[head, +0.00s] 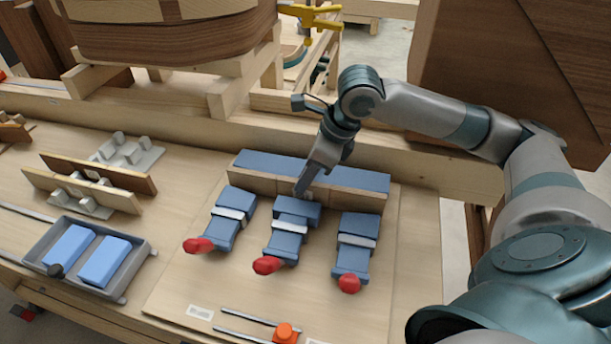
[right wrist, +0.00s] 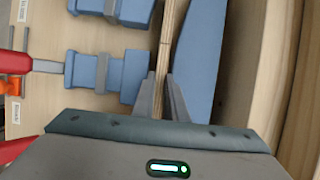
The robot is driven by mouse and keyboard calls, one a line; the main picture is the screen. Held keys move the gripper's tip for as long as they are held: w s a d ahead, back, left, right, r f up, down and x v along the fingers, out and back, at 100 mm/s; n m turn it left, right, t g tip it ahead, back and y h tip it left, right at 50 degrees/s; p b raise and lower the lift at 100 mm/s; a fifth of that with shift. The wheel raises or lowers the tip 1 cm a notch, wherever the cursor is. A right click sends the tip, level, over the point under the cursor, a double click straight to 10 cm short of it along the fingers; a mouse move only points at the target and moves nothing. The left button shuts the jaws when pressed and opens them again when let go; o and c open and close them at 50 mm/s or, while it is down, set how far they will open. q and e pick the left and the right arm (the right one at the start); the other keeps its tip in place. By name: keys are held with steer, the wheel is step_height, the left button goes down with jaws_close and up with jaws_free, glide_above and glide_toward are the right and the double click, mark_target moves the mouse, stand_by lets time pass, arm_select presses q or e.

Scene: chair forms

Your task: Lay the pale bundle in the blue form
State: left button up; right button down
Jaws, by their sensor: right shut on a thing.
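The blue form (head: 360,178) is a long blue block at the back of a light board, with a curved face in the right wrist view (right wrist: 208,60). The pale bundle (head: 345,202) is a thin stack of wooden strips standing on edge along the form's front; its layers show in the right wrist view (right wrist: 168,40). My right gripper (head: 302,190) is shut on the bundle near its middle, fingers on both sides (right wrist: 165,98). The bundle lies between the form and three blue clamps, the middle one (head: 288,240) closest to the gripper. Whether it touches the form is unclear. My left gripper is out of view.
The clamps have red handles (head: 267,265). A grey tray (head: 140,262) with two blue blocks sits at left. Brown strips (head: 85,188) stand in grey holders behind it. A wooden beam (head: 200,118) and a large wooden form (head: 170,35) are at the back.

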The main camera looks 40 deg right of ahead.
steer(key=shift+f, duration=0.3)
stand_by(0.5)
steer(key=c, duration=1.7)
jaws_free()
steer(key=shift+r, duration=0.1)
steer(key=b+v, duration=0.2)
steer(key=v, duration=1.5)
steer(key=shift+s+r, duration=0.1)
